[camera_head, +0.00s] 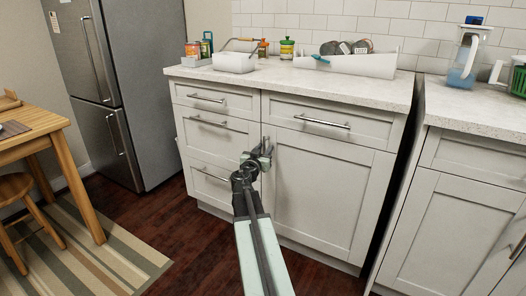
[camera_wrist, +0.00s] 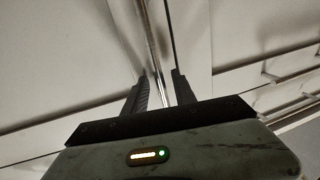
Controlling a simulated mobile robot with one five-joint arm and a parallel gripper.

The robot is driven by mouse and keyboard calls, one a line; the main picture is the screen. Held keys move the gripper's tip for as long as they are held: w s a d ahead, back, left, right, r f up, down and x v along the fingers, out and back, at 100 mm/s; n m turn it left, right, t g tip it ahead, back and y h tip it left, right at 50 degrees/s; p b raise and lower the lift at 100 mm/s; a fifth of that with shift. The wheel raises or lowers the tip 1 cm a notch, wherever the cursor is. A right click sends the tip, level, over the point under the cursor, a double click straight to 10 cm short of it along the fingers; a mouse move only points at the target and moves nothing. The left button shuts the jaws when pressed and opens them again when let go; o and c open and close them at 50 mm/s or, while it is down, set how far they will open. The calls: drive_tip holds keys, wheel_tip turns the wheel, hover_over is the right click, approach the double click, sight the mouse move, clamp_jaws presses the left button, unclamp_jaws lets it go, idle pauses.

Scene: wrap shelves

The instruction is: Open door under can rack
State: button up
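The white cabinet door (camera_head: 325,195) is closed, below a drawer in the right part of the counter unit. My gripper (camera_head: 262,150) is at the door's upper left edge, where the handle is mostly hidden behind it. In the wrist view, the door's metal bar handle (camera_wrist: 155,45) runs between the two dark fingers of my gripper (camera_wrist: 161,80). The fingers stand apart with some space beside the bar, so the gripper looks open around it. A white rack (camera_head: 345,65) with dark cans or cups stands on the counter above the door.
Several closed drawers (camera_head: 215,133) with bar handles are left of the door. Another cabinet (camera_head: 450,225) stands right, across a dark gap. A fridge (camera_head: 130,80), table (camera_head: 30,130) and stool (camera_head: 15,190) are left. Floor is open before the drawers.

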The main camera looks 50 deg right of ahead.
clamp_jaws()
drive_tip(key=shift+s+d, duration=0.1)
drive_tip(key=shift+s, duration=0.1)
idle(1.0)
